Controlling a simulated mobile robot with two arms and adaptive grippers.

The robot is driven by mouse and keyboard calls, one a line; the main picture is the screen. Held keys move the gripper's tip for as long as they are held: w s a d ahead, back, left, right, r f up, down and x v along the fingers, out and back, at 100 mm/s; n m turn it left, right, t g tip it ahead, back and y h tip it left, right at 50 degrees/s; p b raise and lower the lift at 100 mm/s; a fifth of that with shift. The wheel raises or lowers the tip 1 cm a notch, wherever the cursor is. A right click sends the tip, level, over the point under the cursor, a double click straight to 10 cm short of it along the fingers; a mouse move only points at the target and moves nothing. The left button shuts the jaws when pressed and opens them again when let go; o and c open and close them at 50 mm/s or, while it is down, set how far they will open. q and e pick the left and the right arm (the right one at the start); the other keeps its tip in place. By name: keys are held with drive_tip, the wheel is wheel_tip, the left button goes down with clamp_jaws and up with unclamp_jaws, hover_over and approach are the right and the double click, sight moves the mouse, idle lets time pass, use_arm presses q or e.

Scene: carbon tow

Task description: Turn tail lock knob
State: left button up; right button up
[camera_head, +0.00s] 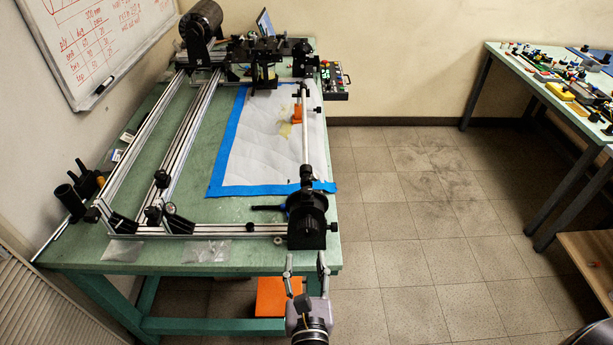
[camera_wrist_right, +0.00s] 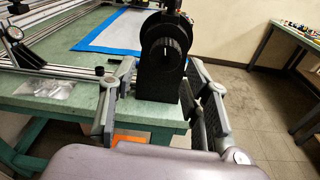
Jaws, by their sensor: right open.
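The black tailstock (camera_head: 307,225) stands at the near right corner of the winding frame, at the table's front edge. In the right wrist view its upright body (camera_wrist_right: 158,85) carries a round black disc with a knob (camera_wrist_right: 168,47) at its centre, marked with a light line. My right gripper (camera_head: 305,262) is open and empty in front of the tailstock, just off the table edge. In the wrist view its fingers (camera_wrist_right: 160,80) appear on either side of the tailstock body, below the knob. Contact cannot be told. My left gripper is out of view.
The green table (camera_head: 230,262) holds aluminium rails (camera_head: 182,140) and a white sheet edged with blue tape (camera_head: 268,189). A thin rod (camera_head: 304,140) runs back from the tailstock. Plastic bags (camera_head: 208,250) lie on the front edge. Floor on the right is clear.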

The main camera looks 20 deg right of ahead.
drive_tip(key=t+h, duration=0.1)
approach(307, 194)
drive_tip(key=shift+n, duration=0.4)
drive_tip(key=p+x, duration=0.5)
drive_tip(key=x, duration=0.5)
drive_tip(key=shift+w+d, duration=0.1)
drive_tip(key=shift+w, duration=0.2)
drive_tip(key=shift+w+d, duration=0.2)
drive_tip(key=shift+w, duration=0.15)
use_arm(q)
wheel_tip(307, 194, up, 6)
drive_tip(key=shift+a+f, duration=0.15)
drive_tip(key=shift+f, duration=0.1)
use_arm(e)
clamp_jaws()
